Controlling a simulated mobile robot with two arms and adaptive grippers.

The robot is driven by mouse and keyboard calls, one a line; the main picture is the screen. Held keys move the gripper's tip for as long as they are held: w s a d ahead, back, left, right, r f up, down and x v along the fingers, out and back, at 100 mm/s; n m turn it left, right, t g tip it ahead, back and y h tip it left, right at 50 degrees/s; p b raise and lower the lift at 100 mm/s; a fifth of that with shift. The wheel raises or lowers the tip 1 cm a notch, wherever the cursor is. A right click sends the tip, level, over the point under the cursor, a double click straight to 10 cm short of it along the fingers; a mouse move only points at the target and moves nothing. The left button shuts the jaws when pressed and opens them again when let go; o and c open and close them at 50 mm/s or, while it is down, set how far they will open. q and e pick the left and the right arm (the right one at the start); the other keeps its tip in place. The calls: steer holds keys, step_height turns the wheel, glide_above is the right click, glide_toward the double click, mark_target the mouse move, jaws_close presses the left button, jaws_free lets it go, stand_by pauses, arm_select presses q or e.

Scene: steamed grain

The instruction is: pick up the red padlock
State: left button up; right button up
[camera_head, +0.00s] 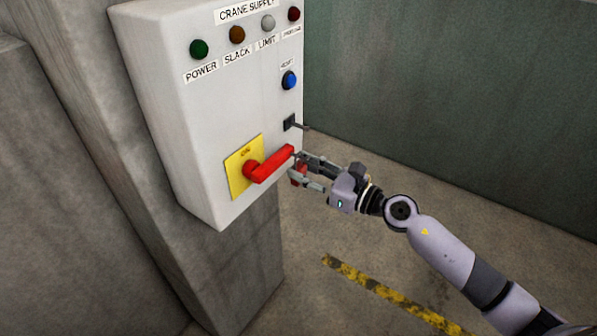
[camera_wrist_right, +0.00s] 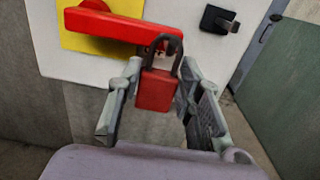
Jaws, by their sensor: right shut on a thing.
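The red padlock (camera_wrist_right: 155,91) is between the fingers of my right gripper (camera_wrist_right: 160,105) in the right wrist view, its dark shackle pointing up. The shackle overlaps the end of the red switch handle (camera_wrist_right: 115,27); I cannot tell whether it passes through it. In the head view my right gripper (camera_head: 310,172) is shut on the padlock (camera_head: 298,176), just off the tip of the red handle (camera_head: 272,164), and the fingers partly hide the padlock. My left gripper is not in view.
The white crane supply box (camera_head: 205,130) is mounted on a concrete pillar (camera_head: 230,260). It carries coloured lamps, a blue button (camera_head: 289,80), a small dark lever (camera_head: 291,122) and a yellow plate (camera_head: 236,178). Open floor with a striped line (camera_head: 380,296) lies to the right.

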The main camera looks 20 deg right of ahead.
steer(key=c, duration=0.5)
